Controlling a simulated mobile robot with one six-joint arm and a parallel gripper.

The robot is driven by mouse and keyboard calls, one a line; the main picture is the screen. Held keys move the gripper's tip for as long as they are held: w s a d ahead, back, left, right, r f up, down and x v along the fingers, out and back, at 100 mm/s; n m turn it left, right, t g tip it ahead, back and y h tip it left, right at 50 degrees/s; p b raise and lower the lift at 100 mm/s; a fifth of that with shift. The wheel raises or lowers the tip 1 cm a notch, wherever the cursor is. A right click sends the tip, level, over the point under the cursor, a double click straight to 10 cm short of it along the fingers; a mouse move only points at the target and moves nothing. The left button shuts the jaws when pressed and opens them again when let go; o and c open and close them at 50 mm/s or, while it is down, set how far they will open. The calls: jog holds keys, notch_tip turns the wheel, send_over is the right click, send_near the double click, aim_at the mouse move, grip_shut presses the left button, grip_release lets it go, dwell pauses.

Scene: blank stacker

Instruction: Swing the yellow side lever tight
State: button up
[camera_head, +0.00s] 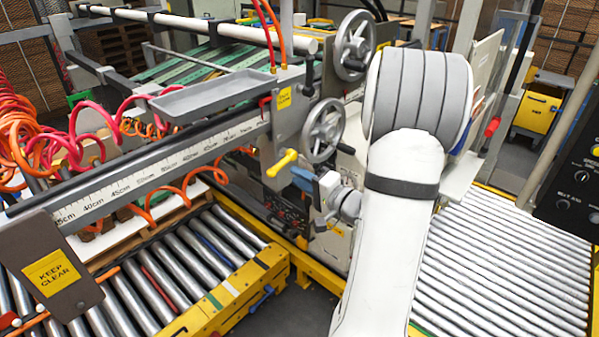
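My gripper (301,178) is just right of and slightly below the lever, at the end of my white arm. Its blue-grey finger end points left toward the lever. I cannot tell whether it touches the lever, and the gap between the fingers does not show.
A handwheel (324,130) stands close above my gripper, and a second handwheel (354,46) is higher up. The ruler beam (150,170) runs to the left. Roller conveyors lie at the lower left (160,275) and right (505,265). Orange and red coiled hoses (60,140) hang at left.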

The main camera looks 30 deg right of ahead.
aim_at(281, 168)
jog(key=shift+x, duration=3.25)
jog(key=w+d+f+n+b, duration=0.2)
jog(key=d+f+n+b, duration=0.25)
jog(key=n+b, duration=1.4)
jog(key=s+d+m, duration=0.2)
jog(key=s+d, duration=0.1)
jog(key=s, duration=0.5)
jog(key=shift+s+d, duration=0.3)
jog(key=shift+s, duration=0.1)
